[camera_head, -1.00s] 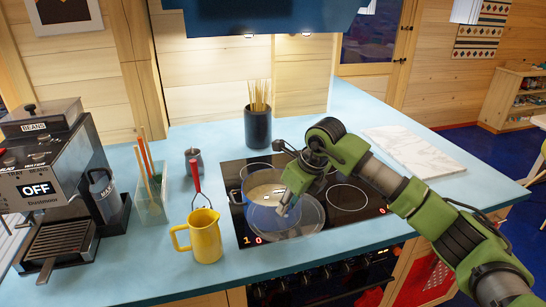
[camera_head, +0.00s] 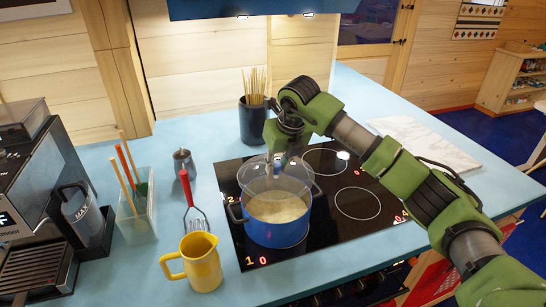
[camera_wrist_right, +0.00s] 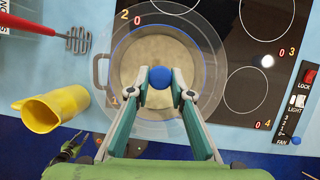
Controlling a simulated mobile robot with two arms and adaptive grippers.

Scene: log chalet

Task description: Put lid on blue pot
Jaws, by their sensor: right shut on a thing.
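The blue pot (camera_head: 275,229) stands on the front left of the cooktop with pale contents, its top partly uncovered. The clear glass lid (camera_head: 296,179) is above the pot and set toward its back, apparently tilted. My right gripper (camera_head: 274,158) is shut on the lid's knob. In the right wrist view the blue knob (camera_wrist_right: 161,77) sits between the fingertips of my right gripper (camera_wrist_right: 163,80). Whether lid and rim touch is unclear.
The black cooktop (camera_head: 335,222) has free burners right of the pot. A yellow pitcher (camera_head: 201,263) and a red-handled masher (camera_head: 189,192) are to the left. A dark holder with sticks (camera_head: 253,122) stands behind. A marble board (camera_head: 425,142) lies at right.

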